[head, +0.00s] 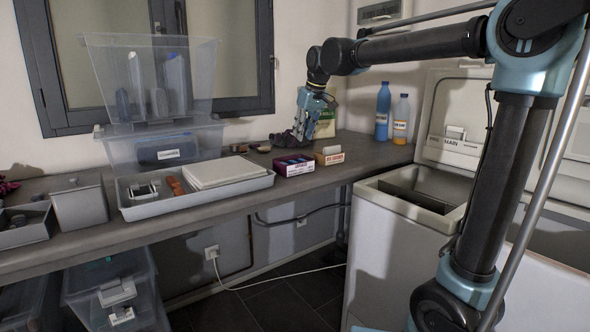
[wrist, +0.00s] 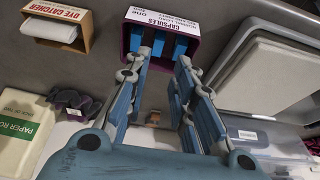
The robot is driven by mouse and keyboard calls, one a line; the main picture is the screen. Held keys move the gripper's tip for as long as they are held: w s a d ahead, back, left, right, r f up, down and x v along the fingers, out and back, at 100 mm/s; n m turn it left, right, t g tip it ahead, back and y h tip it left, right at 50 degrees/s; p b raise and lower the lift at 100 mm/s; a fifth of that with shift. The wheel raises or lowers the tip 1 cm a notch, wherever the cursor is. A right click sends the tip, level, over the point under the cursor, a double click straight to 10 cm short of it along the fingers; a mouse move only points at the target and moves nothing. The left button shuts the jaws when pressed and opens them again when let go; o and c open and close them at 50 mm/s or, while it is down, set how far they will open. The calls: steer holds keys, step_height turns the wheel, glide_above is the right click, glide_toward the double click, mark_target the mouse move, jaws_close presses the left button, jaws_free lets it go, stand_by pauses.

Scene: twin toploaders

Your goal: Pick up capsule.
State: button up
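The capsules box (head: 293,166) is a small purple box with a white label, standing near the front edge of the counter. In the wrist view the capsules box (wrist: 170,14) is at the top, with blue capsules (wrist: 158,43) in its opening. My gripper (head: 303,136) is above the counter behind the box, fingers pointing down. In the wrist view my gripper (wrist: 160,68) has its two fingers apart with a gap between them and nothing held. The fingertips appear near the box's opening, but I cannot tell whether they touch it.
The dye catcher box (head: 329,156) stands just right of the capsules box. A grey tray (head: 158,210) with a white board lies to the left. Dark goggles-like items (wrist: 75,104) and a paper roll pack (wrist: 22,125) are close by. Bottles (head: 382,112) stand farther right.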

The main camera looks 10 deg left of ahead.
steer(key=x, duration=1.3)
steer(key=shift+w+d, duration=0.1)
steer(key=shift+w, duration=0.05)
steer(key=shift+r, duration=0.1)
steer(key=shift+c, duration=0.3)
steer(key=c, duration=0.4)
